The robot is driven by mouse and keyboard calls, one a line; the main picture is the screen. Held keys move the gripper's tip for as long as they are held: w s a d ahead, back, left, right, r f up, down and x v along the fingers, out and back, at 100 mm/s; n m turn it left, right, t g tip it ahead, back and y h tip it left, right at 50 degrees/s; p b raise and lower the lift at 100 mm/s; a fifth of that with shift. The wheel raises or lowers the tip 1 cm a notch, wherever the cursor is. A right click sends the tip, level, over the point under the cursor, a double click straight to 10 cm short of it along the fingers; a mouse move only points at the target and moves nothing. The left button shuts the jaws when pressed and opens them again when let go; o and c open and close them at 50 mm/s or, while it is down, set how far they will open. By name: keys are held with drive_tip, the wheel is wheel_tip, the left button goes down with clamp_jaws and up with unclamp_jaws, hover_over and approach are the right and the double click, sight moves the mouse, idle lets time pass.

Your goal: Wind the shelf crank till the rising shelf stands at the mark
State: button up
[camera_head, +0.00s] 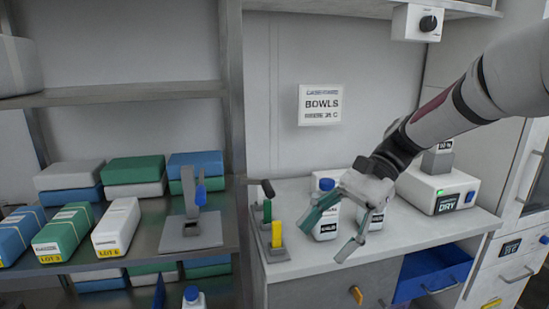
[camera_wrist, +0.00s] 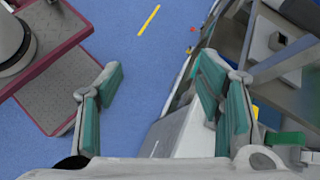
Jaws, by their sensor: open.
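My gripper (camera_head: 330,232) is open and empty in the head view, above the front of the white counter (camera_head: 300,273) and in front of the white bottles. Its two teal-padded fingers also show spread in the wrist view (camera_wrist: 158,72). Left of it on the counter stands a small fixture with a green post (camera_head: 267,211), a yellow post (camera_head: 277,234) and a black knob (camera_head: 267,188) on top; this may be the crank, but I cannot tell. The gripper is apart from it. I cannot make out a rising shelf or its mark for certain.
White bottles (camera_head: 327,226) stand behind the gripper. A labelled white device (camera_head: 437,190) is at the counter's right. A blue drawer (camera_head: 432,274) juts out below. A left shelf holds boxes (camera_head: 117,228) and a grey stand with a blue lever (camera_head: 200,193). The wrist view shows blue floor (camera_wrist: 125,30).

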drive_tip(key=w+r+m+y+p, duration=0.3)
drive_tip(key=w+r+y+p, duration=0.1)
drive_tip(key=w+p, duration=0.15)
drive_tip(key=m+y+p, duration=0.3)
drive_tip(key=y+p, duration=0.2)
drive_tip(key=p, duration=0.2)
approach(267, 185)
drive_tip(key=shift+t, duration=0.3)
drive_tip(key=p+x, duration=0.1)
drive_tip(key=x, duration=0.4)
drive_tip(key=p+x, duration=0.2)
drive_tip(key=x, duration=0.2)
drive_tip(key=shift+s+a+f, duration=0.25)
drive_tip(key=shift+a, duration=0.15)
drive_tip(key=shift+h, duration=0.3)
drive_tip(key=c, duration=1)
